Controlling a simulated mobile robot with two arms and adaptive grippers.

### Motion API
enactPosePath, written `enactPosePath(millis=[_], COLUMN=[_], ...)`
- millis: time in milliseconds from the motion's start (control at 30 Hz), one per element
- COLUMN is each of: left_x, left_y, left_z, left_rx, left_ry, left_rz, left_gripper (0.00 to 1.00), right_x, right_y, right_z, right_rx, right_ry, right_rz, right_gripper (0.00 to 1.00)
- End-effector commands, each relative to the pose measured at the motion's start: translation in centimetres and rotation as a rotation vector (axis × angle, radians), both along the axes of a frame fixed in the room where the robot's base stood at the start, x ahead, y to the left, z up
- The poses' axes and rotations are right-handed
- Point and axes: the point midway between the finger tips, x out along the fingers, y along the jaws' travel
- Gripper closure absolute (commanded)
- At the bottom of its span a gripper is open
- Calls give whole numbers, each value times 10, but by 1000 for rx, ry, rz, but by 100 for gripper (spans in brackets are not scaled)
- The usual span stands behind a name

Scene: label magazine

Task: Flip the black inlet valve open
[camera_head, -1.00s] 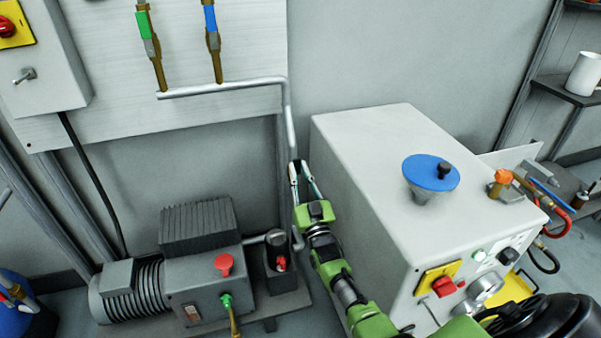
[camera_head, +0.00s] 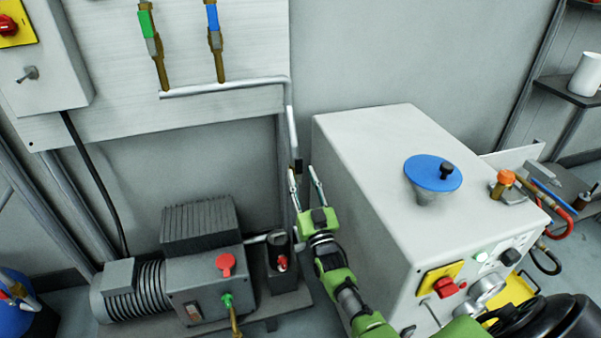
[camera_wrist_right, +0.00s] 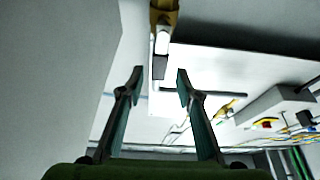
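The black valve handle (camera_head: 297,166) is a small dark piece on the grey pipe left of the big white cabinet. In the right wrist view the black handle (camera_wrist_right: 159,67) hangs below a brass fitting (camera_wrist_right: 164,16), between the fingertips in the picture. My right gripper (camera_head: 304,172) is open with its fingers pointing up at the pipe, and nothing shows held. It also shows open in the right wrist view (camera_wrist_right: 160,74). I cannot tell whether a finger touches the handle. My left gripper is not in view.
The white cabinet (camera_head: 375,140) with a blue-topped funnel (camera_head: 432,173) stands close to the right of my right arm. A grey motor and pump (camera_head: 204,278) with red and green fittings stands at lower left. The wall panel (camera_head: 120,115) carries green and blue valves above.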

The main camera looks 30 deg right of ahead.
Motion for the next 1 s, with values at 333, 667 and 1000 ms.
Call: enactPosePath(millis=[333, 667, 1000], left_x=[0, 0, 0], left_y=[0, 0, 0], left_z=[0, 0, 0], left_rx=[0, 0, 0], left_ry=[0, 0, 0], left_rz=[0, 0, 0], left_gripper=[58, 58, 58], right_x=[-67, -88, -88], right_y=[15, 21, 21], right_z=[-29, -37, -37], right_rx=[0, -2, -1], right_ry=[2, 0, -1], right_rz=[0, 0, 0], right_gripper=[68, 68, 68])
